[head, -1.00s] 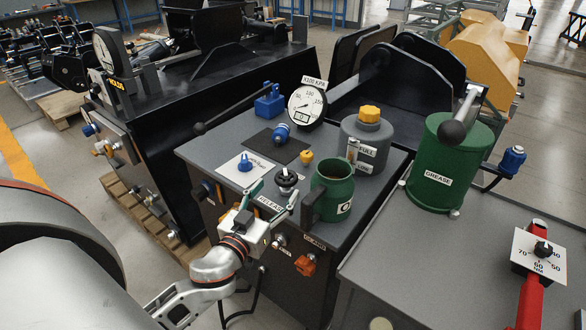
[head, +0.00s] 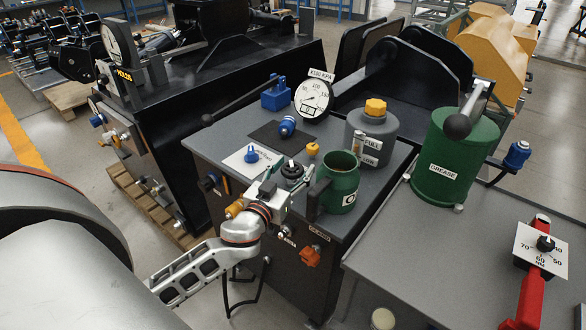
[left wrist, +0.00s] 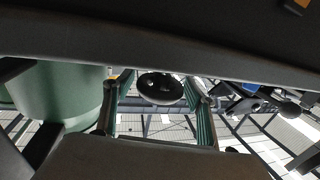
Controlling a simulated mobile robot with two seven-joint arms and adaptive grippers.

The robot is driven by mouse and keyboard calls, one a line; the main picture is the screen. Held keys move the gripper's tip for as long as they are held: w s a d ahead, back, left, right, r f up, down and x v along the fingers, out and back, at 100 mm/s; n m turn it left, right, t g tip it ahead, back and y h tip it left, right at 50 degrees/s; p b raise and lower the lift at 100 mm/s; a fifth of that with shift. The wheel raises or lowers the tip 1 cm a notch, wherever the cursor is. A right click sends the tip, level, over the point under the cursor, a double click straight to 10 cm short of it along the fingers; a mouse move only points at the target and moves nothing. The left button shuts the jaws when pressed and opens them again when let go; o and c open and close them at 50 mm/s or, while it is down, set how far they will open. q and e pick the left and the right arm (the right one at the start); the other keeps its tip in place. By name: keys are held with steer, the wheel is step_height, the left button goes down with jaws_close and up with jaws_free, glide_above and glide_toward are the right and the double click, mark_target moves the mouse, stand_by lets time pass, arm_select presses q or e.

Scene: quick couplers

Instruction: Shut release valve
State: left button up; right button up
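The release valve's black round knob (head: 291,170) stands at the front edge of the grey cabinet top, partly hidden by my left gripper. My left gripper (head: 289,176) reaches it from the front, with its green-padded fingers apart. In the left wrist view the dark knob (left wrist: 160,88) shows between the two open fingers, with a gap visible on each side. I cannot tell whether a finger touches it. The RELEASE label is hidden behind the gripper now. My right gripper is not in view.
A green mug-like can (head: 341,183) stands close to the right of the gripper. A small yellow knob (head: 313,149), a blue knob on a white plate (head: 240,164) and a pressure gauge (head: 313,97) are nearby.

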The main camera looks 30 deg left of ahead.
arm_select(q)
steer(key=c, duration=0.6)
steer(key=shift+c, duration=0.4)
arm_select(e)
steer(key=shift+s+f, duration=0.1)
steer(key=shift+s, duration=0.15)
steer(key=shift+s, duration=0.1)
